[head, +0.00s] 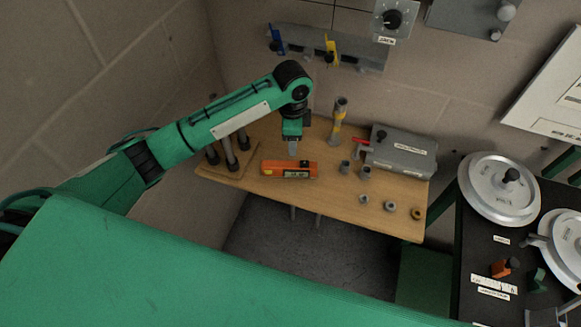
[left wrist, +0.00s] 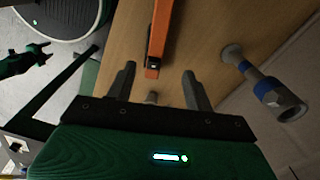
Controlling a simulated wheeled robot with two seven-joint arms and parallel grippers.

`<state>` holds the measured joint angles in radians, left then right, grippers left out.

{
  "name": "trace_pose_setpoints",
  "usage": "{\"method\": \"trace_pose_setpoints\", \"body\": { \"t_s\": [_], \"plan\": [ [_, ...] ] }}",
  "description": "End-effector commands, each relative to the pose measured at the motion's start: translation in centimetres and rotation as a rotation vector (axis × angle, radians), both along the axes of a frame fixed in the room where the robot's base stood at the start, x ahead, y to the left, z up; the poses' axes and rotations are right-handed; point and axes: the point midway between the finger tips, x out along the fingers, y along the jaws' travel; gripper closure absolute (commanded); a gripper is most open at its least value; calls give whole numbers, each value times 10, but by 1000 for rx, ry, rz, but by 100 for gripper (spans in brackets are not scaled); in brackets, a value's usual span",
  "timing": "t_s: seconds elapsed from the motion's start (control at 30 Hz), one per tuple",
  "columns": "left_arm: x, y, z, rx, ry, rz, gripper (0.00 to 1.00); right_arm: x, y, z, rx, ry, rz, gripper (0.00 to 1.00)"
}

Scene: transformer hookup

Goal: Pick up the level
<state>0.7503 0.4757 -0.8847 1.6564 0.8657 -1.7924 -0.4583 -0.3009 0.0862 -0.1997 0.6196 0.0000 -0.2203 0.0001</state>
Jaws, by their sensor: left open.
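The orange level (head: 275,168) lies on the wooden table (head: 332,192), with a pale label on its front side. My left gripper (head: 292,150) points down just above and behind the level in the head view. In the left wrist view its two fingers (left wrist: 160,88) are apart with nothing between them. One end of the level (left wrist: 157,42) shows there beyond the fingertips, roughly in line with the gap. I cannot tell the exact height of the fingers above it. My right gripper does not show for sure in either view.
Grey posts (head: 230,155) stand left of the level. Small grey fittings (head: 366,173) and a grey box (head: 402,152) are to the right. Round metal dials (head: 500,188) sit further right.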

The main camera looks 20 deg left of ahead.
Motion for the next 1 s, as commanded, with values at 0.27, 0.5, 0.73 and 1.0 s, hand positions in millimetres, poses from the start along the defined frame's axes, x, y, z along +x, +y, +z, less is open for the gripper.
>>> {"method": "trace_pose_setpoints", "body": {
  "t_s": [0.27,0.5,0.73,1.0],
  "plan": [
    [1,3,-28,11,9,-6,47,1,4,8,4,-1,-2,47],
    [1,2,-71,8,7,-6,47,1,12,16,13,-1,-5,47],
    [0,2,-87,9,6,-7,47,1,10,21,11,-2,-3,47],
    [-7,2,-124,9,6,-5,47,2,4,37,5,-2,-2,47]
  ]
}}
